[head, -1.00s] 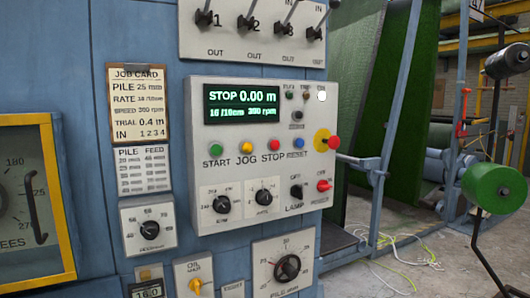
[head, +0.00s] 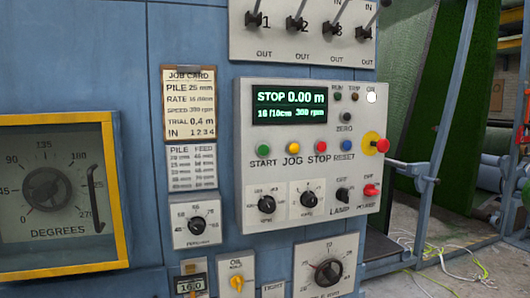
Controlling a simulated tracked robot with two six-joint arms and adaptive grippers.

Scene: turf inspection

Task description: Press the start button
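The green start button (head: 263,150) sits above the word START at the left of a button row on the white control panel (head: 245,200). Beside it are the yellow jog button (head: 294,148), the red stop button (head: 321,146) and the blue reset button (head: 347,145). The panel's display (head: 289,104) reads STOP 0.00 m, with 16/10cm and 300 rpm below. A round white lamp (head: 371,97) at the panel's top right looks lit. Neither of my grippers is in view.
A red emergency knob on a yellow disc (head: 382,146) sticks out at the panel's right edge. Levers (head: 300,22) stand above. A job card (head: 190,115) and a yellow-framed degrees dial (head: 45,191) are to the left. Cables lie on the floor at right.

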